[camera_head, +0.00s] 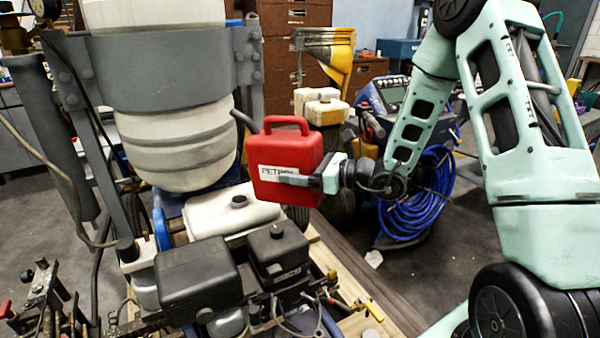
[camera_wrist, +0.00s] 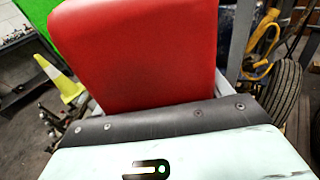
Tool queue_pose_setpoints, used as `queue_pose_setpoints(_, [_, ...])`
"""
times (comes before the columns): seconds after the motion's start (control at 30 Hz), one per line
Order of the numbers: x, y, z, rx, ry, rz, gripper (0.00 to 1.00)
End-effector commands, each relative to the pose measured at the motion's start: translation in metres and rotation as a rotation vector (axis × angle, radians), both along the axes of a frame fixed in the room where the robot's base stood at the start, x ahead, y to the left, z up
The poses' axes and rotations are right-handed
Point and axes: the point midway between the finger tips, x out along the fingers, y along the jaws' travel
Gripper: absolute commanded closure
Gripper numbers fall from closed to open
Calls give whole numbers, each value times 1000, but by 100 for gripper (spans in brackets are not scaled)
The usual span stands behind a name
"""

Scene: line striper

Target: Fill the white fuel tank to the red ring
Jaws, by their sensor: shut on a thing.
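My gripper (camera_head: 305,181) is shut on a red petrol can (camera_head: 290,150), whose white label is partly covered by a finger. The can hangs nearly upright in the air, with its dark spout (camera_head: 244,121) pointing up and left. In the wrist view the red can (camera_wrist: 135,50) fills the upper middle, beyond the gripper's dark edge. The white fuel tank (camera_head: 215,222) lies below and left of the can, behind the black engine parts. A dark round cap or filler fitting (camera_head: 239,202) is on its top. I cannot make out a red ring or the fuel level.
A large white strapped drum (camera_head: 180,145) stands above and left of the tank. Black engine housings (camera_head: 195,275) sit in front of the tank. A coiled blue hose (camera_head: 415,205) and a wheeled machine stand behind my gripper. Grey floor is open at the left.

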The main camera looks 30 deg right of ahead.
Motion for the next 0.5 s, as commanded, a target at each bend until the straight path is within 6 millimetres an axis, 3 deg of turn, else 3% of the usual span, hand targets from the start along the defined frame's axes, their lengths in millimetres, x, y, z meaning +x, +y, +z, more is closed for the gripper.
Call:
queue_pose_setpoints(0.17, [1, 0, -15, 2, -9, 1, 94])
queue_pose_setpoints(0.5, [-1, -1, -13, -13, 10, 1, 94])
